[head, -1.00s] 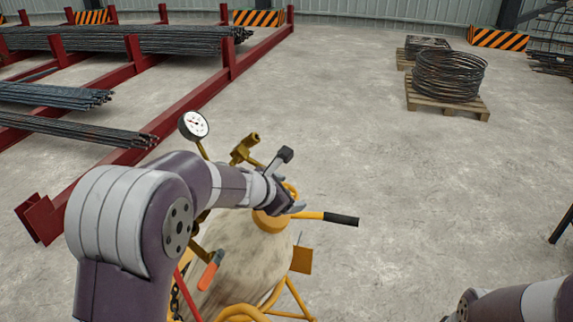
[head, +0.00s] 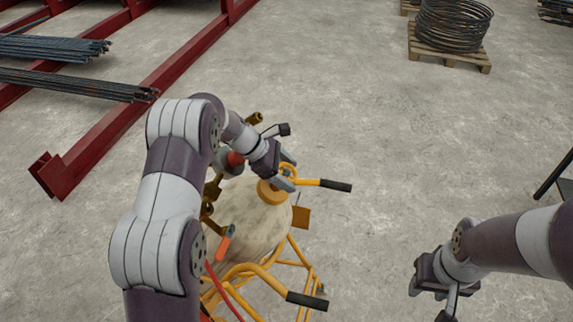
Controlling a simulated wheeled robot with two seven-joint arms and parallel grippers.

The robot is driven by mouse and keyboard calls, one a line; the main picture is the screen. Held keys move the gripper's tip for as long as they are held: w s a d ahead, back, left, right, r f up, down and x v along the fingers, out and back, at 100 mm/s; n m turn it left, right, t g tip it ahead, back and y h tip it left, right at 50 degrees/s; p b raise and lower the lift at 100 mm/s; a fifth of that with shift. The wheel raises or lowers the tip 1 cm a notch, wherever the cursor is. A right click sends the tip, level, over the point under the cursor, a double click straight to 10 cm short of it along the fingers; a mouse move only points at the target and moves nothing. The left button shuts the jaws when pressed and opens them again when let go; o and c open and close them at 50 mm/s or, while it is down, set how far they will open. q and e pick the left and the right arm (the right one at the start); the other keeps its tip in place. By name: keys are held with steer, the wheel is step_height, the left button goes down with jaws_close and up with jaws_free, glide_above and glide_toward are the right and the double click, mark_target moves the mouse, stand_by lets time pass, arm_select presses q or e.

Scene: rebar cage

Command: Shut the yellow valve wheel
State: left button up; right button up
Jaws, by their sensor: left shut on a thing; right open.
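The yellow valve wheel (head: 290,168) shows as a small ring on top of the pale, dusty tank, partly hidden by my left gripper. My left gripper (head: 287,174) is at the wheel, its fingers shut on it; the exact contact is hard to see. A round yellow-orange fitting (head: 270,192) sits just below the fingers on the tank (head: 245,222). My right gripper (head: 445,297) is open and empty, low on the right, well apart from the tank.
The tank's yellow frame has black-gripped handles (head: 336,185) (head: 306,300) reaching right. An orange-handled tool (head: 224,243) is at the tank's left side. A red rack (head: 150,95) with rebar stands at left. A wire coil (head: 452,24) sits on a pallet. Concrete between is clear.

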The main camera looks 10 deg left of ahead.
arm_select(q)
steer(key=shift+g, duration=0.3)
steer(key=o, duration=0.8)
steer(key=shift+o, duration=0.8)
steer(key=shift+d, duration=0.15)
